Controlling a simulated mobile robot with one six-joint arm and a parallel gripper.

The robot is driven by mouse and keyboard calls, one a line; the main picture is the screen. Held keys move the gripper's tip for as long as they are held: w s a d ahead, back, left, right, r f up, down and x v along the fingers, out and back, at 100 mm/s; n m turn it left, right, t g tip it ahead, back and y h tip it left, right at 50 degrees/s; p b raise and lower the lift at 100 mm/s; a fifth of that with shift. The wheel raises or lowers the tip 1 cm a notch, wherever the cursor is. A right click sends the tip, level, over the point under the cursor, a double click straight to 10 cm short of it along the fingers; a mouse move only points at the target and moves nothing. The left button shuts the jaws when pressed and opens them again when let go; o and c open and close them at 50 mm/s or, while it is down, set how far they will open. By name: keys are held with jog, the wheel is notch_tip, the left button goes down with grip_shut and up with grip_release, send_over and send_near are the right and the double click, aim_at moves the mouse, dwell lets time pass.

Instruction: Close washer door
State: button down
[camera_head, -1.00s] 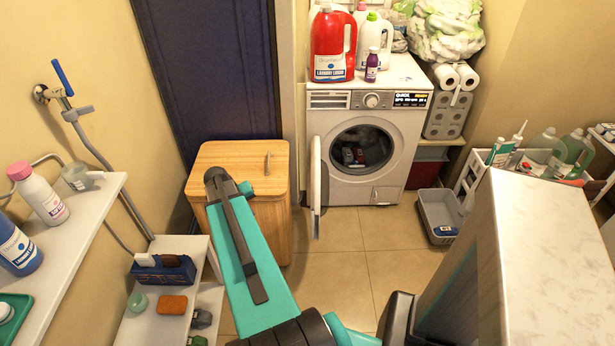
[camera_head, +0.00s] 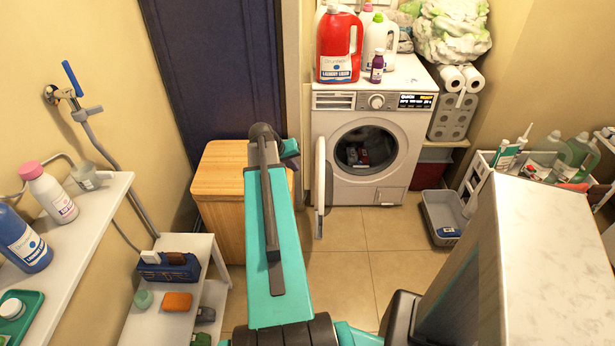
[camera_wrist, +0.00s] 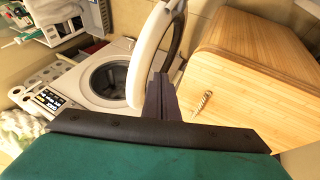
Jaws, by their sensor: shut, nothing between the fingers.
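The white washer (camera_head: 366,185) stands at the back with its round opening facing me and dark contents inside. Its door (camera_head: 320,187) is swung wide open on the left side of the opening, seen nearly edge-on. In the wrist view the washer (camera_wrist: 88,75) is rolled sideways, and the door (camera_wrist: 146,62) stands out from it. My gripper (camera_wrist: 162,84) is shut and empty, its dark fingertips just by the door's lower edge in that picture; I cannot tell whether they touch. In the head view my arm hides the fingers.
A wooden cabinet (camera_head: 219,200) stands left of the door, close to my gripper; it also fills the right of the wrist view (camera_wrist: 235,65). A grey basket (camera_head: 437,217) sits on the floor right of the washer. Bottles stand on top of the washer. The tiled floor (camera_head: 343,232) in front is clear.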

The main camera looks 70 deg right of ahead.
jog(key=shift+f, duration=0.1)
jog(key=p, duration=0.2)
send_near(316, 180)
notch_tip(316, 180, down, 3)
jog(key=w+d, duration=0.1)
jog(key=w, duration=0.1)
jog(key=shift+s+d+f+p, duration=0.4)
jog(key=shift+s+d, duration=0.05)
jog(key=shift+s, duration=0.3)
jog(key=shift+s+d+f+p, duration=0.35)
jog(key=shift+s+d+f, duration=0.1)
jog(key=shift+s, duration=0.35)
